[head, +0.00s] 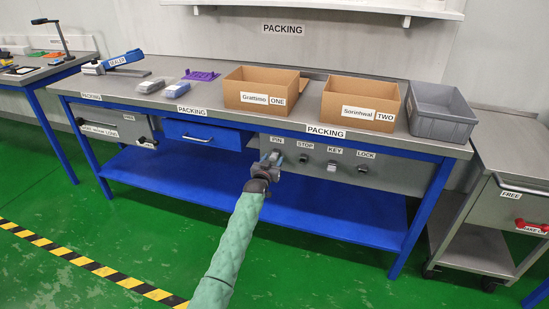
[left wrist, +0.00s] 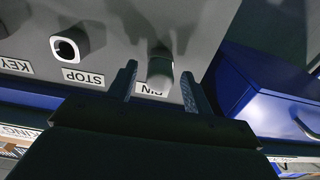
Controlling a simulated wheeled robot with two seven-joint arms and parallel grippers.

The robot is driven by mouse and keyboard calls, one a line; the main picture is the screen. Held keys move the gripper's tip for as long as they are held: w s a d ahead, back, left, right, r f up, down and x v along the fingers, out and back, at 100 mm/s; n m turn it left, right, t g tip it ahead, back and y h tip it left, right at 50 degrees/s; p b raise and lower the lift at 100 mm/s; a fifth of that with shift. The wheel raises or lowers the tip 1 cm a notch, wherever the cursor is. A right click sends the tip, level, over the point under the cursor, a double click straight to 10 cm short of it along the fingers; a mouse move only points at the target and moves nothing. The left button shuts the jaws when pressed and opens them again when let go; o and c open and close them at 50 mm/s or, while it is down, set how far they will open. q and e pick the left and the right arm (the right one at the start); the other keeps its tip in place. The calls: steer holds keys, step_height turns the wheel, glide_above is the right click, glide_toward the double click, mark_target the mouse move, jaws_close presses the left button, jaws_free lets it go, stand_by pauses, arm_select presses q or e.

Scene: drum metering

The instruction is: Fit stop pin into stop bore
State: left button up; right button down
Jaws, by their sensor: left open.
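The stop pin (left wrist: 160,72) looks like a short grey cylinder standing out from the grey panel at the PIN label in the left wrist view. My left gripper (left wrist: 158,88) is open, with one finger on each side of the pin; I cannot tell whether either touches it. In the head view my left gripper (head: 270,160) is in front of the panel at the PIN label and hides the pin. The stop bore (left wrist: 66,48) is a pale collar with a dark hole above the STOP label; it also shows in the head view (head: 304,158). My right gripper is not in view.
The KEY fitting (head: 332,166) and LOCK fitting (head: 362,169) are right of the bore on the same panel. A blue drawer (head: 205,134) is to the left. The bench (head: 225,117) overhangs the panel and holds cartons. A blue shelf (head: 300,208) lies below.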

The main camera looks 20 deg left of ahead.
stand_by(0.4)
arm_select(q)
steer(key=shift+c, duration=0.4)
jaws_close()
steer(key=shift+s+r+p, duration=0.1)
steer(key=shift+s+p, duration=1)
steer(key=shift+p, duration=0.05)
steer(key=shift+s+a+p, duration=0.1)
steer(key=shift+s+p, duration=1.2)
steer(key=shift+s, duration=0.6)
steer(key=shift+s, duration=0.2)
steer(key=s+p, duration=0.2)
steer(key=s, duration=0.1)
steer(key=shift+s+p, duration=0.3)
steer(key=shift+p, duration=0.05)
